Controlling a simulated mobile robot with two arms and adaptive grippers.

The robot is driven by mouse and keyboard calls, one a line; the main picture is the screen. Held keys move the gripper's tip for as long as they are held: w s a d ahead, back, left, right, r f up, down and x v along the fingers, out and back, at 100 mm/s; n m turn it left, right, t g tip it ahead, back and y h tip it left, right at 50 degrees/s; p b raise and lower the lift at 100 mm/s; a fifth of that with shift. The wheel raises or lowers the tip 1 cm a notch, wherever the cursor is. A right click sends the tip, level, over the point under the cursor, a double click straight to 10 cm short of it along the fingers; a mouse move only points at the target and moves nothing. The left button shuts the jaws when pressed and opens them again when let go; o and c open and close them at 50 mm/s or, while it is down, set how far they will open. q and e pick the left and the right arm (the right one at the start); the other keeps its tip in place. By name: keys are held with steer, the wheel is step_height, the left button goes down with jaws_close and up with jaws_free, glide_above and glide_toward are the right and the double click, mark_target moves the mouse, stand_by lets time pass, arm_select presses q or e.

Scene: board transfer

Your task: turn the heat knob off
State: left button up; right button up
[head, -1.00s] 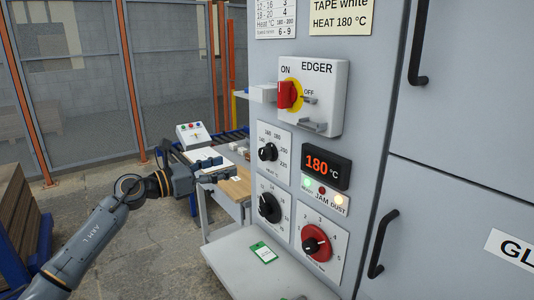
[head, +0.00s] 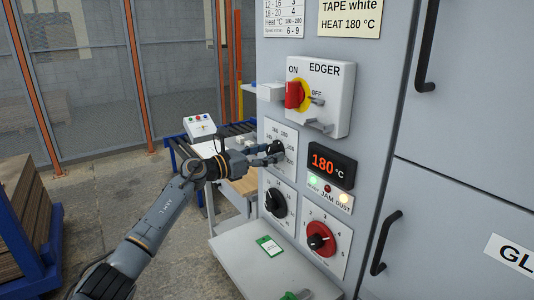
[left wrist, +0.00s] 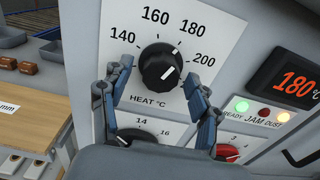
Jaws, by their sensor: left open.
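The heat knob (head: 277,147) is a round black dial on a white plate on the grey machine panel. In the left wrist view the knob (left wrist: 158,66) has a white line, slanting up to the right; its scale shows 140 to 200. My left gripper (head: 273,154) is at the heat plate in the head view. In the left wrist view its two open fingers (left wrist: 158,75) stand on either side of the knob, with gaps visible, so it is not gripped. The display (head: 328,164) reads 180 °C. My right gripper is not in view.
A red and yellow ON/OFF switch (head: 295,95) sits above the heat plate. Another black dial (head: 276,203) and a red dial (head: 319,240) are below.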

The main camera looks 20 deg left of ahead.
arm_select(q)
steer(key=c, duration=1.2)
steer(key=shift+o, duration=0.2)
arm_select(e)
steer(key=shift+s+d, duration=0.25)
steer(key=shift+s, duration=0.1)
